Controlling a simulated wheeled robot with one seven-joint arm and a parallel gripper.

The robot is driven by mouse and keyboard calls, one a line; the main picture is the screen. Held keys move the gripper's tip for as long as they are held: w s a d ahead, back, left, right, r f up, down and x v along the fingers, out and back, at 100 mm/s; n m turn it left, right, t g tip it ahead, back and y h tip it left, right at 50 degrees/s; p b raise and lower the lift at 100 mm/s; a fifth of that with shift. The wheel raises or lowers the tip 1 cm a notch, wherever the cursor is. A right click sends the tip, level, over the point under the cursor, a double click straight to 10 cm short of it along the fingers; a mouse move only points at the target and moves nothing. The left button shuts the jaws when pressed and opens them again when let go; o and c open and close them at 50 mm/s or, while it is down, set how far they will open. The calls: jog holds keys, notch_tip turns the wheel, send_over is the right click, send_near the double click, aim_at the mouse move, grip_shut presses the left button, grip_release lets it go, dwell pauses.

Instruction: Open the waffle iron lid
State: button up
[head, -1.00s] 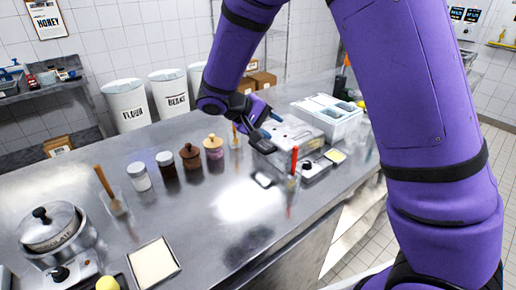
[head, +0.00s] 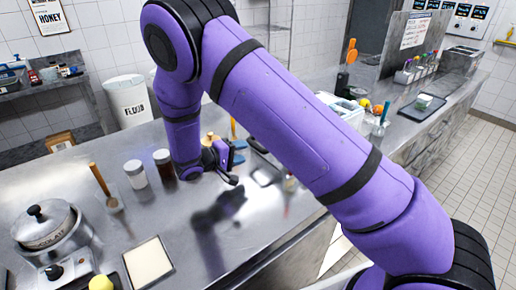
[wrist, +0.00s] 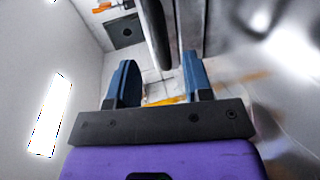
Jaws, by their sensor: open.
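My gripper (head: 236,156) hangs over the middle of the steel counter, beside the jars, with its blue fingers pointing right. In the wrist view its two blue fingers (wrist: 160,82) stand apart, and nothing is gripped between them. A dark bar and a pale upright edge show beyond the fingers; I cannot tell what they belong to.
Jars (head: 136,173) and a cup with a wooden tool (head: 112,202) stand left of my gripper. The counter's middle front is bare. A white container (head: 346,112) stands behind my arm.

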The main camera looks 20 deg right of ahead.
jog(key=x, duration=0.7)
jog(key=shift+w+d, duration=0.1)
jog(key=shift+d, duration=0.2)
grip_shut()
